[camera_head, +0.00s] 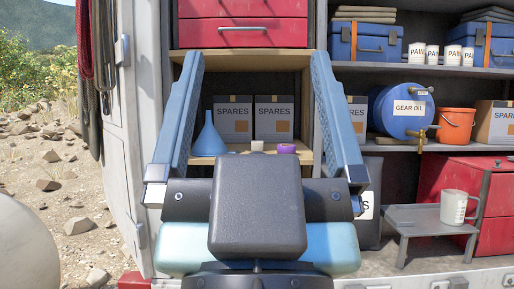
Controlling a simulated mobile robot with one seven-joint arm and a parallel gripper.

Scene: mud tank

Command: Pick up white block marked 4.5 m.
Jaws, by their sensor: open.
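My gripper (257,60) fills the middle of the view, its two blue fingers wide apart with nothing between them. A small pale block (257,146) shows just above the dark body of my gripper, on the wooden shelf (212,159). Its lower part is hidden by my gripper, and no 4.5 m marking can be read. A purple round thing (287,149) sits just to its right, also partly hidden.
A blue funnel (209,136) stands to the left on the same shelf, with SPARES boxes (233,119) behind. Red drawers (242,26) are above. To the right are a blue gear oil drum (405,112), an orange bucket (455,124) and a white cup (455,207) on a grey stand (413,221).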

